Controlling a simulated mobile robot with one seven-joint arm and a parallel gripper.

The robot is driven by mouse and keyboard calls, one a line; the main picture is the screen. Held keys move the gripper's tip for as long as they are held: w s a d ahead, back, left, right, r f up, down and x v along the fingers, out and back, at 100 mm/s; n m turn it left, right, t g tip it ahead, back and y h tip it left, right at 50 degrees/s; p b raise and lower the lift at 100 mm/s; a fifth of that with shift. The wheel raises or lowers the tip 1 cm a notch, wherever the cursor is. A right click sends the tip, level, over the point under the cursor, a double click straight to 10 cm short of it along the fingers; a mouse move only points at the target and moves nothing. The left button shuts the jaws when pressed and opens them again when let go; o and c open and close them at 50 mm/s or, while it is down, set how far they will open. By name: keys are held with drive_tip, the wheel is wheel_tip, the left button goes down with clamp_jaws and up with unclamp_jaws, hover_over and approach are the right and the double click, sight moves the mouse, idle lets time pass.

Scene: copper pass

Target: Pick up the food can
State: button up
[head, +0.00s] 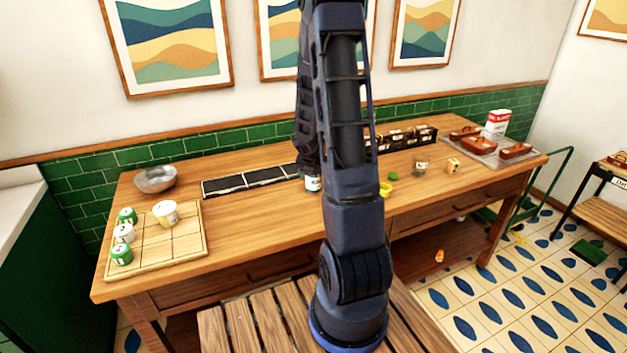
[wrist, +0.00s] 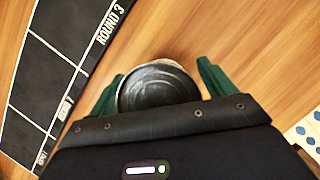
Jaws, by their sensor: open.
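A can (head: 313,184), which I take for the food can, stands on the wooden table just below my gripper, partly hidden by my arm in the head view. In the wrist view its round dark-grey metal lid (wrist: 157,88) shows from above. My gripper (wrist: 161,74) is open, with one green finger on each side of the can. The left finger looks very near the can and the right one has a small gap. I cannot tell whether either touches it.
A black panelled strip (head: 250,180) lies left of the can. Further left are a metal bowl (head: 155,179) and a wooden grid board (head: 191,242) with several cans. To the right are a yellow item (head: 386,189), a glass (head: 420,164), a wooden block (head: 453,166) and a tray (head: 487,151).

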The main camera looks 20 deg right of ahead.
drive_tip(key=c, duration=1.4)
drive_tip(key=shift+r, duration=0.1)
